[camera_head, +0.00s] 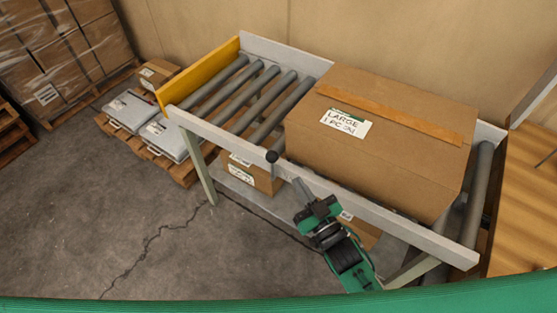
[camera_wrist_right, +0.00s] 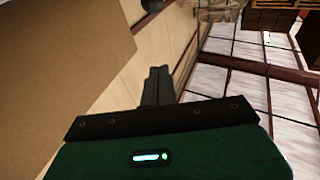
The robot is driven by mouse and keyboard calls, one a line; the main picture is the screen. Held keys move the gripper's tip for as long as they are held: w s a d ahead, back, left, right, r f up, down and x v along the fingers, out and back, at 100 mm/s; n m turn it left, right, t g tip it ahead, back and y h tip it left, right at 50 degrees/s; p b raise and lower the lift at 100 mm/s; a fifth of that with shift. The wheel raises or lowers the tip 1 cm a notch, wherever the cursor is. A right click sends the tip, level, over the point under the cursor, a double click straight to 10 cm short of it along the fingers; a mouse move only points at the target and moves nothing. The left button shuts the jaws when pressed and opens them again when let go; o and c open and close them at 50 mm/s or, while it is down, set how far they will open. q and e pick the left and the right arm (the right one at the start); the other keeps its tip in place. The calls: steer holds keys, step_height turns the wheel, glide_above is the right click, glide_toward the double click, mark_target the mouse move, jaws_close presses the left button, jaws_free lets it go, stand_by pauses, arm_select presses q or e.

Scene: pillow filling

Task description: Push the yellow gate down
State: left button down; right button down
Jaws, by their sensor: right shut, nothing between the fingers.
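The yellow gate (camera_head: 198,72) stands upright across the left end of the roller conveyor (camera_head: 345,195) in the head view. In the right wrist view my shut fingers (camera_wrist_right: 156,85) point up the picture, and the gate is not clearly seen. My left gripper is in neither view.
A large cardboard box (camera_head: 385,140) sits on the rollers at the right. Bare rollers (camera_head: 262,100) lie between it and the gate. Smaller boxes (camera_head: 250,170) are under the conveyor. Pallets with packages (camera_head: 168,137) stand on the floor left of it. The floor in front is clear.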

steer(key=shift+w, duration=0.1)
